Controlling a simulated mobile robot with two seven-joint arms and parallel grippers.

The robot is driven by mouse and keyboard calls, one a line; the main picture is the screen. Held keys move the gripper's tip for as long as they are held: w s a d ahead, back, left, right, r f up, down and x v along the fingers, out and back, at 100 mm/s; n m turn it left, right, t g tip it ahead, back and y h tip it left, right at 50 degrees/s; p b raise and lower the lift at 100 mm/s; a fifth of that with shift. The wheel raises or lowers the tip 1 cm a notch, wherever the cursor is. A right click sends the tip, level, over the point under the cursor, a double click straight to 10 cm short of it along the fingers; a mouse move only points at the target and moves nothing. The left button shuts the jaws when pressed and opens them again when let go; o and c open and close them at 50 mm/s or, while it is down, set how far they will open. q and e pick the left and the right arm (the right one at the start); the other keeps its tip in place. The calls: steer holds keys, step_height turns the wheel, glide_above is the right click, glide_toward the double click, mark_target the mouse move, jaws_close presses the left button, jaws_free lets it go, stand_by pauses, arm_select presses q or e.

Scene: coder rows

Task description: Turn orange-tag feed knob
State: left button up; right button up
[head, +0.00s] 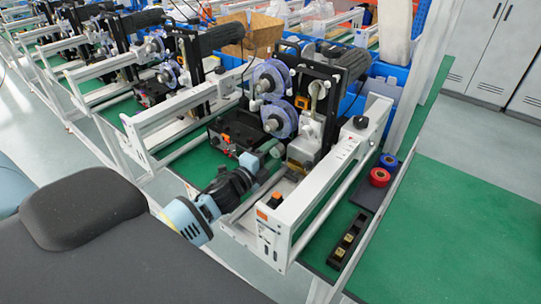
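The nearest coder machine (330,110) has a white frame, a black upright and two blue-purple reels (272,78). An orange tag (277,200) sits on the front end of its white frame. Smaller orange spots also show higher on the machine. I cannot make out for sure which part is the feed knob. My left gripper (262,167) reaches from the lower left to the machine's front, beside the pale rollers low on it. Its fingers are small and blend with the machine, so I cannot tell whether they touch anything. My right gripper is not in view.
More coder machines (180,65) stand in a row to the upper left. Red and blue tape rolls (380,177) lie on a dark tray at the right, near a black block (347,243). The green mat (450,230) is bare farther right. Blue bins and a cardboard box (256,32) stand behind.

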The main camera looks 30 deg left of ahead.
arm_select(q)
steer(key=shift+s, duration=0.1)
steer(key=s, duration=0.7)
steer(key=shift+s+a+b, duration=0.3)
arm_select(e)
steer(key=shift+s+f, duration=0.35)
